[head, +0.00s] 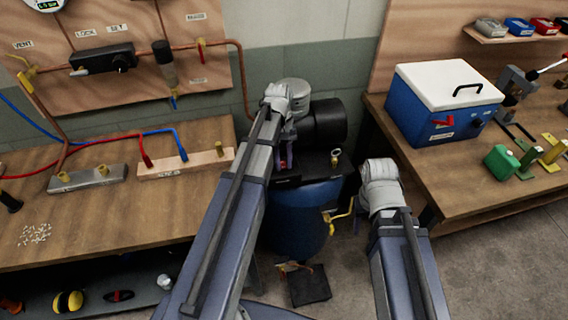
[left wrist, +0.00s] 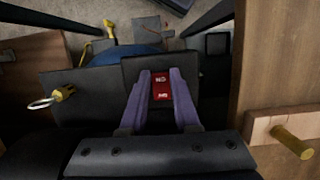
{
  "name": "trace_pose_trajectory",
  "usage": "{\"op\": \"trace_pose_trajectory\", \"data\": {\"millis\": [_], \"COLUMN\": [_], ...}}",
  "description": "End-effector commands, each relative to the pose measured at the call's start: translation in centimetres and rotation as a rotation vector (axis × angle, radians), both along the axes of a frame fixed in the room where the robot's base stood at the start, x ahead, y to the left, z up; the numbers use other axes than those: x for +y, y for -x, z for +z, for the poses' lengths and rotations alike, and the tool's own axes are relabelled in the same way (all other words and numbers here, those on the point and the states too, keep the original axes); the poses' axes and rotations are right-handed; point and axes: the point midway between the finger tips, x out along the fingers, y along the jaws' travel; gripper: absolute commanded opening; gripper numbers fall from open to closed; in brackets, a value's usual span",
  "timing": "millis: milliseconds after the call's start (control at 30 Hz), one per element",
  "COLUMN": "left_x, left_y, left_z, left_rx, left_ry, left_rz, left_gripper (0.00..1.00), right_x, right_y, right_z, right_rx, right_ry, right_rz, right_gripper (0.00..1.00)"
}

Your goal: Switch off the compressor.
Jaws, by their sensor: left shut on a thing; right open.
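The compressor has a blue tank (head: 300,222) and a black motor (head: 326,121), and stands on the floor between the two benches. In the left wrist view a red switch (left wrist: 161,87) with white marks sits on its black box (left wrist: 200,75). My left gripper (left wrist: 161,76) has its purple fingers on both sides of the red switch, shut on it. In the head view the left gripper (head: 284,163) is at the compressor's top, partly hidden by my arm. Which way the rocker is tipped I cannot tell. My right arm is at the right of the compressor; its fingers do not show.
A yellow valve handle (head: 341,215) sticks out beside the tank. The left bench (head: 120,200) carries hoses and a fitting block (head: 187,163). The right bench (head: 430,165) holds a blue cooler (head: 432,112). A dark pedal-like block (head: 309,286) lies on the floor.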

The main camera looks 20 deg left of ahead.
Motion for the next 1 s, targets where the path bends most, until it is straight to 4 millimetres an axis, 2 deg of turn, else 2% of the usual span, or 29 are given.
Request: {"op": "trace_pose_trajectory", "data": {"millis": [300, 333, 567, 1000], "left_x": [-0.02, -0.03, -0.01, 0.09], "left_y": [0.05, 0.04, 0.03, -0.11], "left_z": [0.01, 0.01, 0.02, 0.68], "left_rx": [0.008, 0.008, 0.007, 0.006], "left_ry": [0.007, 0.007, 0.006, 0.005], "left_rz": [-0.001, -0.001, -0.001, -0.001], "left_gripper": [0.00, 0.33, 0.59, 0.60], "right_x": [0.00, 0.00, 0.00, 0.00], "right_y": [0.00, 0.00, 0.00, 0.00], "right_z": [-0.04, -0.04, -0.03, 0.63], "right_rx": [0.000, 0.000, 0.000, 0.000], "right_ry": [0.000, 0.000, 0.000, 0.000], "right_rz": [0.000, 0.000, 0.000, 0.000], "right_gripper": [0.50, 0.50, 0.50, 0.50]}}
